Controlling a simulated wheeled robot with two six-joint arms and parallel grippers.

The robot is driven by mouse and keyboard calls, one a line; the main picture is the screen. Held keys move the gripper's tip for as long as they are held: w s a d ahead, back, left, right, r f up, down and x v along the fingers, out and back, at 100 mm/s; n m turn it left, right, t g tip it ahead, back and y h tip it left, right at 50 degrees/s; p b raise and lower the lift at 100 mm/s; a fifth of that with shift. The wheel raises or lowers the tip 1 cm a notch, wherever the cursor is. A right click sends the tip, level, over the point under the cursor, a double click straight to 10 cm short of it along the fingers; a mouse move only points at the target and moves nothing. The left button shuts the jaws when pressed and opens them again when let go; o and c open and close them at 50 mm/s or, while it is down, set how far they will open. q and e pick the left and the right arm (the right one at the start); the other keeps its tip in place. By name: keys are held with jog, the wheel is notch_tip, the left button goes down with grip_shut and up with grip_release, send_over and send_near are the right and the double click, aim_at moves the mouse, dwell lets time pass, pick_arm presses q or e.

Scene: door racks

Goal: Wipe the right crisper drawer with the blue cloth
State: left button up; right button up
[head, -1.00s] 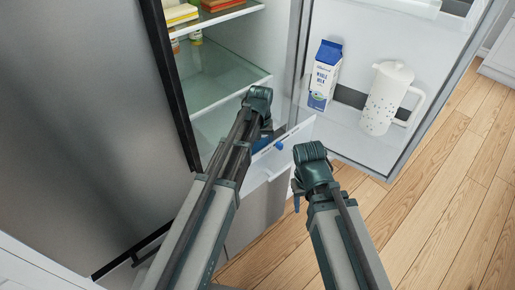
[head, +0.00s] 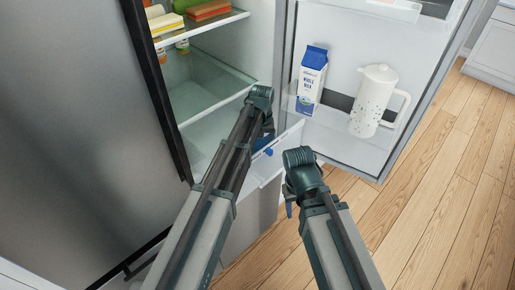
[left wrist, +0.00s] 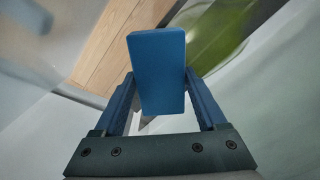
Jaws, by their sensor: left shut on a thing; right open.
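The blue cloth (left wrist: 158,75) shows in the left wrist view as a folded, block-like pad between the two fingers. My left gripper (head: 264,132) is shut on it, at the pulled-out crisper drawer (head: 287,138) low in the open fridge. The drawer has a pale, see-through front. My left arm hides much of the drawer and most of the cloth in the head view, so I cannot tell whether the cloth touches it. My right gripper (head: 290,206) is open and empty, in front of the drawer and a little to its right; its fingers are mostly hidden.
The open fridge door (head: 343,148) stands at the right, with a milk carton (head: 311,80) and a white pitcher (head: 372,100) on its shelf. A glass shelf (head: 215,102) is above the drawer. A closed steel door (head: 80,130) fills the left. Wooden floor (head: 440,200) is clear at right.

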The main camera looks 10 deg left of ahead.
pick_arm(q)
jog(key=shift+w+d, duration=0.25)
jog(key=shift+w, duration=0.05)
jog(key=shift+w+a, duration=0.6)
jog(key=shift+s+a, duration=0.6)
jog(key=shift+s, duration=0.2)
jog(key=shift+s+a, duration=0.55)
jog(key=shift+s, duration=0.2)
jog(key=shift+s, duration=0.1)
jog(key=shift+s+a+f, duration=0.1)
jog(key=shift+s+a, duration=0.45)
jog(key=shift+s, duration=0.2)
jog(key=shift+s+a+f, duration=0.1)
jog(key=shift+s+a, duration=0.45)
jog(key=shift+s, duration=0.15)
jog(key=shift+s+a+r, duration=0.15)
jog(key=shift+s+a, duration=1.05)
jog(key=shift+s, duration=0.15)
